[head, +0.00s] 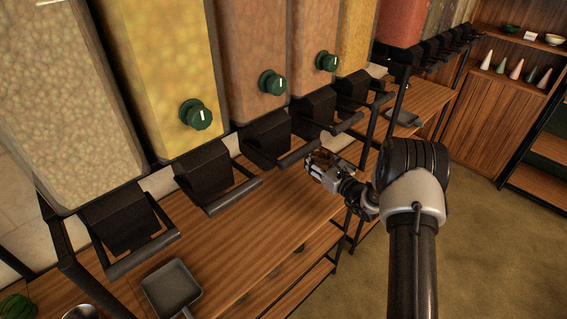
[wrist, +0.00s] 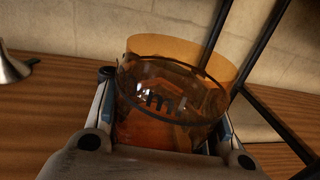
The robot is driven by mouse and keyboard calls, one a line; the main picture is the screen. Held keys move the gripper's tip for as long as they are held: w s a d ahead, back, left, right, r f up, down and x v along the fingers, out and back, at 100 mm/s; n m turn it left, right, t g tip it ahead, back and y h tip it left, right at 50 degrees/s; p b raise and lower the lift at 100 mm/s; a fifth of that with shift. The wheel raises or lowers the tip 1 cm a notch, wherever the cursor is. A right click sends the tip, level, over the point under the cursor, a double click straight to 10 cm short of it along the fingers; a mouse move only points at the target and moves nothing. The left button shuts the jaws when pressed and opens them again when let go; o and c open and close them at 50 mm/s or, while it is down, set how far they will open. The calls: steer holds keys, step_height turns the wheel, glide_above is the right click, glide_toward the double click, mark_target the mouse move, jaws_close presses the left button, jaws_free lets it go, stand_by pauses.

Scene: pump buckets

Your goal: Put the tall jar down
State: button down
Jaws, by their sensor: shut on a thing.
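The tall jar (wrist: 165,125) is amber and see-through, with a dark band and dark markings on its side. It fills the middle of the wrist view and stands between my two fingers. My gripper (wrist: 166,115) is shut on the jar, one finger on each side. In the head view, my gripper (head: 323,164) is at the front of the wooden shelf (head: 245,238), below the row of dispensers. The jar is small and dark there, mostly hidden by the fingers. I cannot tell whether its base touches the wood.
Tall dispensers (head: 160,60) with green knobs (head: 196,114) and black spouts with bars (head: 215,175) overhang the shelf. A grey scoop (head: 172,289) lies at the front left. A metal funnel (wrist: 12,68) stands left in the wrist view. Dark frame posts (wrist: 270,110) rise close on the right.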

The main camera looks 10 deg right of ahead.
steer(key=s+a+f+b+x, duration=0.1)
steer(key=b+x, duration=0.2)
steer(key=x, duration=0.8)
steer(key=f, duration=0.2)
steer(key=f+b, duration=0.1)
steer(key=f, duration=0.1)
steer(key=f+b, duration=0.1)
steer(key=shift+w+a+f, duration=0.25)
steer(key=shift+a+f, duration=0.05)
steer(key=shift+f, duration=0.1)
steer(key=shift+w+a+f+b, duration=0.1)
steer(key=shift+w+f+b, duration=0.1)
steer(key=shift+b, duration=0.15)
steer(key=shift+r, duration=0.15)
steer(key=c, duration=0.9)
jaws_free()
steer(key=shift+s, duration=0.1)
